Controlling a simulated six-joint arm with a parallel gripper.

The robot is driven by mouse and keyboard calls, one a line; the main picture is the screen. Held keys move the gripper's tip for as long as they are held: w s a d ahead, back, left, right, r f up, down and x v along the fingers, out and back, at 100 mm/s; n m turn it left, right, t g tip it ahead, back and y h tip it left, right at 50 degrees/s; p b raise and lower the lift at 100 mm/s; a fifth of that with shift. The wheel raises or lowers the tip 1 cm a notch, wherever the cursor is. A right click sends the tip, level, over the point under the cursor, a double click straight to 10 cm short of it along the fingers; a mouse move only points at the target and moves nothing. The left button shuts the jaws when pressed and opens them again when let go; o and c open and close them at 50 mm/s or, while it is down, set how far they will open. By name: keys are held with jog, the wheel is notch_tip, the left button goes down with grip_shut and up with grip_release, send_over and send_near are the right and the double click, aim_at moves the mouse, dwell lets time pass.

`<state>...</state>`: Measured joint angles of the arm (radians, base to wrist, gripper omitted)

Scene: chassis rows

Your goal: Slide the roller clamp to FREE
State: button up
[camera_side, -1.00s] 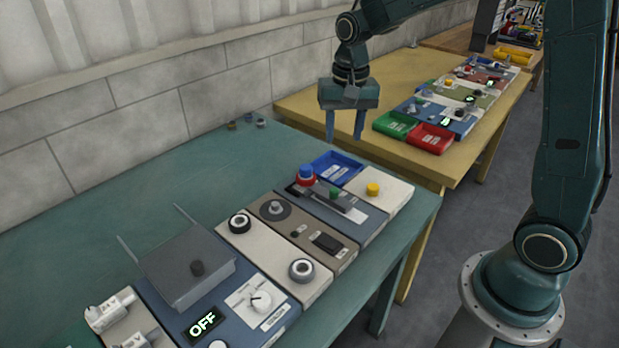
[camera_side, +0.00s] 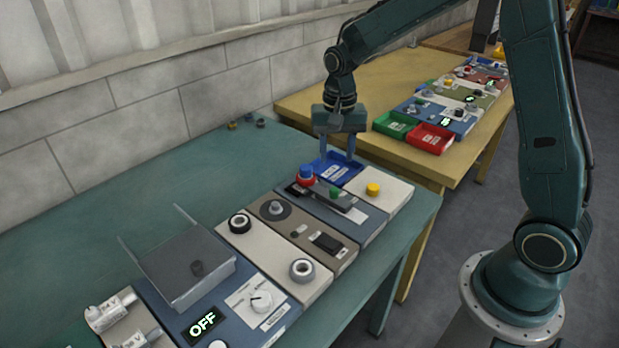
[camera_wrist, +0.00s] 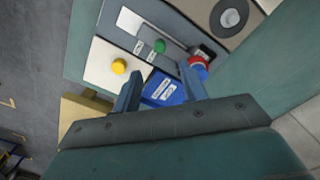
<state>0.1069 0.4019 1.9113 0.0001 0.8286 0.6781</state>
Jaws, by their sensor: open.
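No part is clearly marked as the roller clamp; the small labels are unreadable. A green round piece (camera_side: 335,192) sits by a grey bar on a blue-grey panel (camera_side: 368,222), and it also shows in the wrist view (camera_wrist: 159,46). A red and blue knob (camera_side: 306,175) stands at that panel's far end, and in the wrist view (camera_wrist: 198,66) it is close to the right finger. My gripper (camera_side: 337,154) is open and empty, fingers down, above or near the blue tray (camera_side: 350,172). The wrist view shows the tray (camera_wrist: 165,92) between the fingers (camera_wrist: 160,78).
A white panel with a yellow button (camera_side: 373,189) lies beside the blue-grey panel. A brown panel with dials (camera_side: 310,232) and a blue panel reading OFF (camera_side: 203,323) lie nearer. The green table's (camera_side: 120,200) left side is mostly clear.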

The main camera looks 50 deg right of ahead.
aim_at(334, 189)
notch_tip(334, 189, down, 10)
jog(key=shift+f, duration=0.1)
dwell(0.4)
grip_shut()
